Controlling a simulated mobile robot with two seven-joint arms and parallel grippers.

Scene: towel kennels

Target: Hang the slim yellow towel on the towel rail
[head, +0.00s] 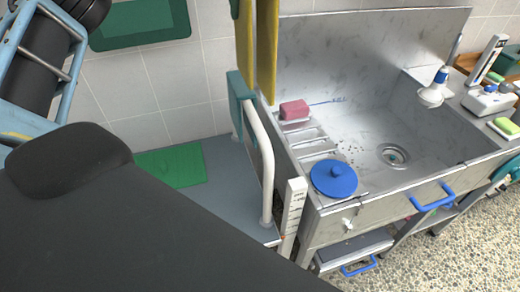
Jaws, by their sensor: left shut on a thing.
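The slim yellow towel (266,48) hangs down from the top edge in the head view, in two narrow layers with a gap between them. Its upper part is out of the picture. My right gripper is not in view.
The steel sink (360,75) stands right of the rail, with a pink sponge (294,109) and a blue lid (334,178) on its left ledge. A grey-blue surface (220,165) with a green mat (171,167) lies left. My dark body parts cover the lower left.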

